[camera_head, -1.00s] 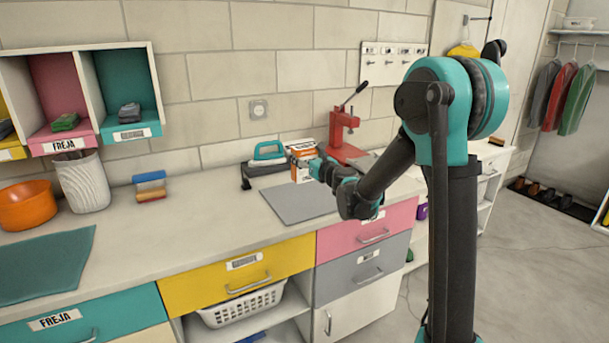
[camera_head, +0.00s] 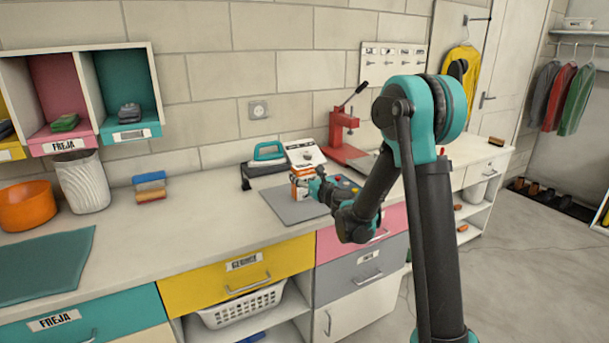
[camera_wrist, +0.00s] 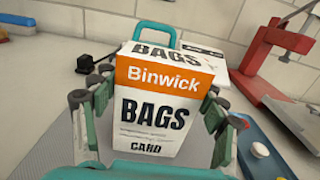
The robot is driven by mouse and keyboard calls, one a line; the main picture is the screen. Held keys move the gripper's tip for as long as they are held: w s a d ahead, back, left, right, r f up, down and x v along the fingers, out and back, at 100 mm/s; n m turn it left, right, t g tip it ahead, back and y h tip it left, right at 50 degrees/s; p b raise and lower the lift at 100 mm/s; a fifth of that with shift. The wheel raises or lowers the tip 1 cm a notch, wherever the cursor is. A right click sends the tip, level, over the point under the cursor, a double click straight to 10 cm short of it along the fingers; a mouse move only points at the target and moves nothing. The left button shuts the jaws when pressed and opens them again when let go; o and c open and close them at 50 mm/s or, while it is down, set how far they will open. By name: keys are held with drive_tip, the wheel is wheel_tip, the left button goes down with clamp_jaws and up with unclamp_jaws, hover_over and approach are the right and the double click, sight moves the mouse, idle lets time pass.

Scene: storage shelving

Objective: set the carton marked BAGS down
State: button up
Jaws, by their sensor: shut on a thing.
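The carton marked BAGS (camera_wrist: 155,110) is white with an orange Binwick band and fills the middle of the wrist view. In the head view the carton (camera_head: 304,155) shows above the grey mat (camera_head: 285,211) on the counter. My gripper (camera_wrist: 150,97) has a finger on each side of the carton and is shut on it. In the head view my gripper (camera_head: 316,186) partly hides the carton's lower part. The carton looks slightly tilted in the head view. I cannot tell whether its base touches the mat.
A teal-handled tool (camera_head: 266,157) stands behind the carton, and a red press (camera_head: 342,135) stands behind right. The mat's left part is bare. A blue brush (camera_head: 150,185) lies farther left.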

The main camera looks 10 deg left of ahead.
drive_tip(key=o, duration=0.9)
drive_tip(key=shift+o, duration=0.2)
